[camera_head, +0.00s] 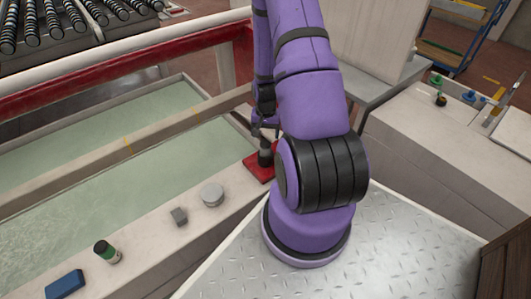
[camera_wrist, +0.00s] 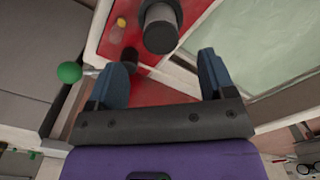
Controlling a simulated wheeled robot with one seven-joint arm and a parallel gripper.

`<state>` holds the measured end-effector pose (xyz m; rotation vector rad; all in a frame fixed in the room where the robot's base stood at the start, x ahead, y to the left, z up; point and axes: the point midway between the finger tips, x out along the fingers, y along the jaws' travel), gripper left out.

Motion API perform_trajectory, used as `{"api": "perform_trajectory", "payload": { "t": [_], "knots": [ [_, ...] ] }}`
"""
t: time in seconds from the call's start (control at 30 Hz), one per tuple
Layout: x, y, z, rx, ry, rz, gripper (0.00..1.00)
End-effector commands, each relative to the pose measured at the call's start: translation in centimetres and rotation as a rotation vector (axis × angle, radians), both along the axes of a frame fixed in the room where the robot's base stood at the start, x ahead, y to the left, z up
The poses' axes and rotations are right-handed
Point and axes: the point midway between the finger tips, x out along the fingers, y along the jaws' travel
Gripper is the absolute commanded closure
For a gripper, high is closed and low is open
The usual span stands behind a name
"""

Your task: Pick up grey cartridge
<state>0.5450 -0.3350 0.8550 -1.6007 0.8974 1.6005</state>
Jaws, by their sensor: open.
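A dark grey cylinder with a lighter grey end (camera_wrist: 160,26), which looks like the grey cartridge, stands on a red plate (camera_wrist: 165,95) in the wrist view. In the head view the cylinder (camera_head: 265,157) stands on the red plate (camera_head: 258,172), partly behind my arm. My gripper (camera_wrist: 164,75) is open, with blue fingers spread apart and nothing between them. The cylinder is just beyond the fingertips, roughly centred on the gap. In the head view my gripper is mostly hidden by my purple arm.
A grey disc (camera_head: 212,194), a small grey block (camera_head: 179,216), a green-and-black cylinder (camera_head: 106,251) and a blue box (camera_head: 65,285) sit on the pale ledge. A green ball knob (camera_wrist: 69,73) on a rod is close left of the fingers. Water-filled troughs (camera_head: 175,170) lie left.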

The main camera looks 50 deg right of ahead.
Motion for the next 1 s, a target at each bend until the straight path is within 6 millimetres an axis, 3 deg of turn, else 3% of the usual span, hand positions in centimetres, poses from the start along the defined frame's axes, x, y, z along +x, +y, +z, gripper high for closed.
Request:
{"api": "perform_trajectory", "payload": {
  "t": [0.2,0.47,0.8,1.0],
  "knots": [
    [0.0,0.1,-2.6,0.001,0.002,0.001,0.24],
    [0.0,0.1,-3.8,0.0,0.001,0.001,0.24],
    [0.1,0.1,-7.7,0.0,0.001,0.002,0.24],
    [0.1,0.1,-8.5,0.0,0.001,0.002,0.24]
  ]
}}
